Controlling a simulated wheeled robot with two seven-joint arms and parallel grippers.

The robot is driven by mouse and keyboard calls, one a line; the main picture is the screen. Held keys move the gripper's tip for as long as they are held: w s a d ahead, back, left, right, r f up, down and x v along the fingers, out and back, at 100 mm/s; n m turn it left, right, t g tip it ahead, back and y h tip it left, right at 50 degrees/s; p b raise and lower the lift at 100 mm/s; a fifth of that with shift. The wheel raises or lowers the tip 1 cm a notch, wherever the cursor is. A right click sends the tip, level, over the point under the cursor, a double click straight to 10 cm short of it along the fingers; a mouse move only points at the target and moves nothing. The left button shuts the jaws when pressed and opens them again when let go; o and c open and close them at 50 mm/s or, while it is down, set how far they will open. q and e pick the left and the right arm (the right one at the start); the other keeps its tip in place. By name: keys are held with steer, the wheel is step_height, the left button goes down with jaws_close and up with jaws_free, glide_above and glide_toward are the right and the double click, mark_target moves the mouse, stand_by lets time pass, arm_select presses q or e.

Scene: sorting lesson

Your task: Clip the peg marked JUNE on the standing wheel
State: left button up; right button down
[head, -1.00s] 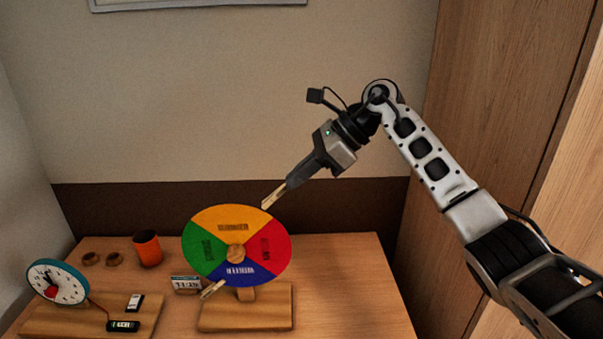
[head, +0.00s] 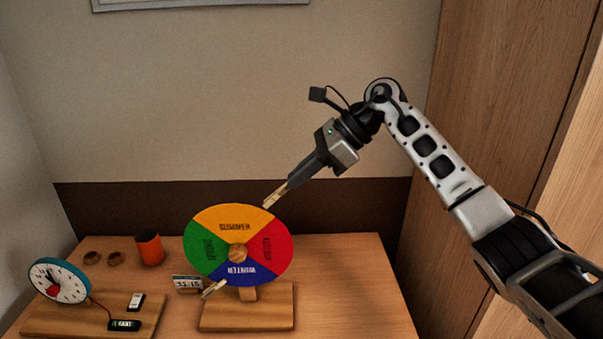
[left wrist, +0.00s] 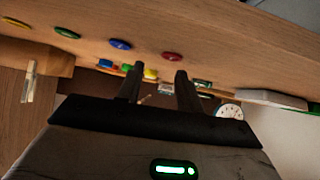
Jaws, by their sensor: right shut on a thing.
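The standing wheel (head: 256,249) is in the head view, upright on a wooden base (head: 246,316). It has a yellow SUMMER part on top, red AUTUMN right, blue WINTER below and green SPRING left. My right gripper (head: 290,186) is shut on a wooden peg (head: 274,199), which points down left at the wheel's upper right rim. Whether it touches the rim I cannot tell, and its mark is not readable. Another peg (head: 212,290) sits at the wheel's lower left rim. My left gripper (left wrist: 160,72) shows only in the left wrist view, open and empty.
Left of the wheel are a small display (head: 187,284), an orange cup (head: 149,250), two wooden rings and a blue-rimmed clock (head: 60,282). The table right of the wheel (head: 350,290) is clear. The left wrist view shows coloured discs (left wrist: 120,44) and a peg (left wrist: 29,82).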

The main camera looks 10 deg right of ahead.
mark_target(283, 190)
arm_select(q)
steer(key=shift+f, duration=0.2)
arm_select(e)
steer(key=shift+f, duration=0.1)
stand_by(0.4)
arm_select(q)
steer(key=shift+f+b, duration=0.25)
steer(key=shift+b, duration=0.1)
arm_select(e)
steer(key=shift+w+a+f, duration=0.1)
steer(key=shift+a+f, duration=0.35)
steer(key=shift+a, duration=0.1)
arm_select(q)
steer(key=shift+w, duration=0.1)
arm_select(e)
steer(key=shift+a+f, duration=0.25)
arm_select(q)
steer(key=shift+f+b, duration=0.15)
steer(key=shift+b, duration=0.3)
arm_select(e)
steer(key=shift+w+a+f, duration=0.1)
steer(key=shift+a+f, duration=0.2)
steer(key=shift+a, duration=0.05)
steer(key=c, duration=1.5)
jaws_free()
